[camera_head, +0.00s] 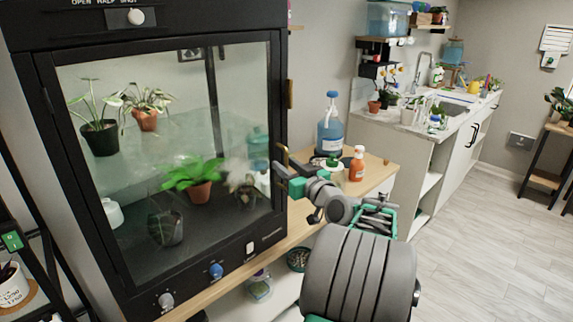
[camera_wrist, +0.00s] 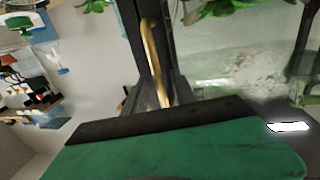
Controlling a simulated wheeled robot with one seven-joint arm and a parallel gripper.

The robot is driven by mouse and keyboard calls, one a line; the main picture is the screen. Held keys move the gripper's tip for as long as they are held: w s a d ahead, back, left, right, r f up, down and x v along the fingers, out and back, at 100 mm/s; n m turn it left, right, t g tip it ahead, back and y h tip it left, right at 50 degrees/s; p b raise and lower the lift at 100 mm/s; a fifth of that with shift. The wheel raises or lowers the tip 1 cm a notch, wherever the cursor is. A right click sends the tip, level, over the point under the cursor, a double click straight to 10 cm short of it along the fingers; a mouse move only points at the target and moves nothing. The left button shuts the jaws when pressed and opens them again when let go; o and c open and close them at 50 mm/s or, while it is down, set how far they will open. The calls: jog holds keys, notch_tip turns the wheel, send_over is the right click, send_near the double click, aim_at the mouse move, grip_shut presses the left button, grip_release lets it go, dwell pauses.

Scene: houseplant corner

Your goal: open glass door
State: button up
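The glass door (camera_head: 180,110) fills the front of a black cabinet. It has a black frame, looks closed, and plants show through the pane. A brass handle (camera_head: 285,156) is at its right edge, partly hidden by my gripper (camera_head: 282,180). My gripper's green end reaches that edge from the right, at the handle. The finger hides the contact, so I cannot tell whether my gripper is closed around the handle.
A blue-liquid bottle (camera_head: 330,128) and an orange bottle (camera_head: 357,163) stand on the wooden shelf (camera_head: 378,172) close to my arm. The floor (camera_head: 470,240) at right is clear.

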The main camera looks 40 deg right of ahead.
jog(key=shift+c, duration=0.5)
grip_shut()
dwell(0.9)
